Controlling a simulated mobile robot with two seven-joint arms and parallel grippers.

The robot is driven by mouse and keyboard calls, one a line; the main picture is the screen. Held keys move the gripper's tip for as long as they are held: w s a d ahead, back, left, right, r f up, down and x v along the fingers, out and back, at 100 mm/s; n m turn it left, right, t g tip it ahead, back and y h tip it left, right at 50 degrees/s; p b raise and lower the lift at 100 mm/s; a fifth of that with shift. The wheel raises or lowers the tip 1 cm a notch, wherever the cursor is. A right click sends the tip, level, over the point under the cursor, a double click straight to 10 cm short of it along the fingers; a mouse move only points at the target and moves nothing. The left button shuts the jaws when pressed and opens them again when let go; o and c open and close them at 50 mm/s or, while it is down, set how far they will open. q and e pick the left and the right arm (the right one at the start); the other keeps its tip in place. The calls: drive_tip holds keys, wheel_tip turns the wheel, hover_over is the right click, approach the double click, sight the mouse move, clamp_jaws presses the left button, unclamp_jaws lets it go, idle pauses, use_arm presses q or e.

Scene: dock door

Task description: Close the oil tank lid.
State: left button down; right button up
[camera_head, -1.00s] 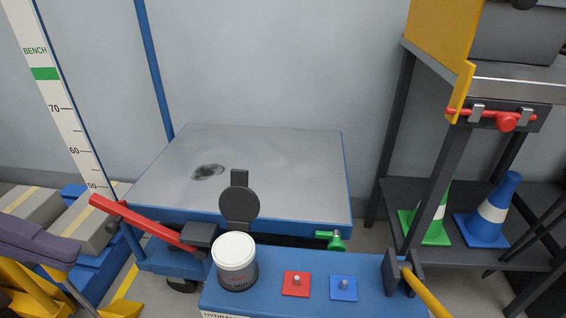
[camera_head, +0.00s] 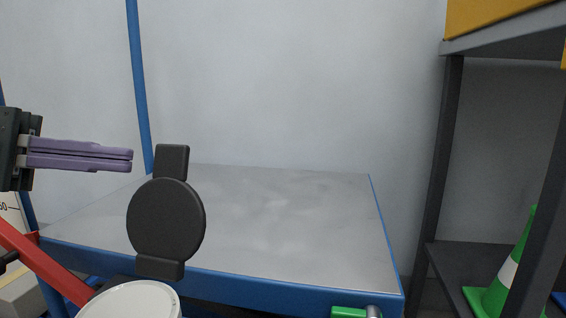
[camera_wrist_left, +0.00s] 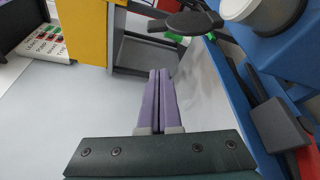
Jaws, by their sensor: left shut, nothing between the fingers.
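The oil tank lid (camera_head: 166,220) is a round dark grey disc with a tab at its top and a hinge block at its foot. It stands upright, open, behind the white-topped oil tank (camera_head: 130,302). The lid (camera_wrist_left: 186,22) and the tank's white top (camera_wrist_left: 240,8) also show at the top of the left wrist view. My left gripper (camera_head: 132,159) has purple fingers, shut and empty. It is in the air left of the lid's tab, apart from it. The fingers (camera_wrist_left: 160,72) point away from the camera in the wrist view. My right gripper is not in view.
A grey lift table (camera_head: 285,225) with a blue rim lies behind the lid. A red lever (camera_head: 45,262) slopes at the left. A blue post (camera_head: 139,90) rises at the back left. A dark shelf (camera_head: 447,150) with a green cone (camera_head: 510,270) stands at the right.

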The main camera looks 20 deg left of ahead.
sight(154, 158)
use_arm(q)
drive_tip(key=d, duration=0.2)
drive_tip(key=w+d, duration=0.1)
drive_tip(key=d, duration=0.1)
drive_tip(key=w+d, duration=0.1)
drive_tip(key=d, duration=0.1)
drive_tip(key=shift+d+r, duration=0.2)
drive_tip(key=shift+d, duration=0.15)
drive_tip(key=shift+s+d+r+p, duration=0.1)
drive_tip(key=shift+s+r+p, duration=0.05)
drive_tip(key=shift+s+p, duration=0.35)
drive_tip(key=shift+s, duration=0.1)
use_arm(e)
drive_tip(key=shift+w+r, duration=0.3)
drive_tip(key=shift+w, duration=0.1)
use_arm(q)
drive_tip(key=shift+s+r, duration=0.1)
drive_tip(key=shift+r, duration=0.05)
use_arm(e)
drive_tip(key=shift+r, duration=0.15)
